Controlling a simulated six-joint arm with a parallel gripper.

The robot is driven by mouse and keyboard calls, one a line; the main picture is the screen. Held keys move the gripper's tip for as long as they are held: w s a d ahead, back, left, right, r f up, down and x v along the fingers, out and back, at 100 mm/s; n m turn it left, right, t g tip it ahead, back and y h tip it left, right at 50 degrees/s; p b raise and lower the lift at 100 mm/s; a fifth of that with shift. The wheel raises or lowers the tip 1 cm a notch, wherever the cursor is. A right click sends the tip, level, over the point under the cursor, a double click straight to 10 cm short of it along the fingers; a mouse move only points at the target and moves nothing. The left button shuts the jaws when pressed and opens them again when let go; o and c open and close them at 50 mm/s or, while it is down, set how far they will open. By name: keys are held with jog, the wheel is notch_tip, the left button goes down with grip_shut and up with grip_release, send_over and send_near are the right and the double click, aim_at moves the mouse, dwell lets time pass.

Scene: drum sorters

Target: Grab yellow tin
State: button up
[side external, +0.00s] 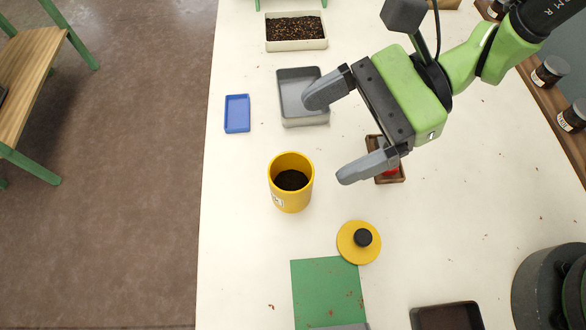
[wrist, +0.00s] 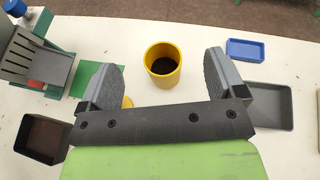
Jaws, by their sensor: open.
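The yellow tin (side external: 279,198) stands upright and open on the white table, with dark contents inside. In the wrist view the yellow tin (wrist: 153,72) sits beyond and between my fingers. My gripper (side external: 333,135) is open and empty, above the table to the right of the tin in the side view. In the wrist view my gripper (wrist: 163,80) has its two grey fingers wide apart. The tin's yellow lid (side external: 350,250) with a black knob lies on the table near the green mat. In the wrist view the lid is mostly hidden behind the left finger.
A grey tray (side external: 302,119) and a blue tray (side external: 237,113) lie behind the tin. A white tray of dark grains (side external: 296,46) is farther back. A small wooden box (side external: 397,177) is partly under my gripper. A green mat (side external: 318,285) and a dark tray (side external: 445,317) lie in front.

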aim_at(307, 180)
jog(key=shift+m, duration=0.6)
jog(key=f, duration=0.4)
jog(key=a+f, duration=0.1)
jog(key=f, duration=0.2)
jog(key=shift+s, duration=0.2)
notch_tip(307, 180, down, 3)
jog(key=shift+d+r, duration=0.1)
jog(key=shift+r, duration=0.1)
jog(key=shift+x, duration=1.2)
jog(key=shift+a+f, duration=0.1)
jog(key=shift+a, duration=0.25)
jog(key=shift+c, duration=0.4)
jog(key=c, duration=0.9)
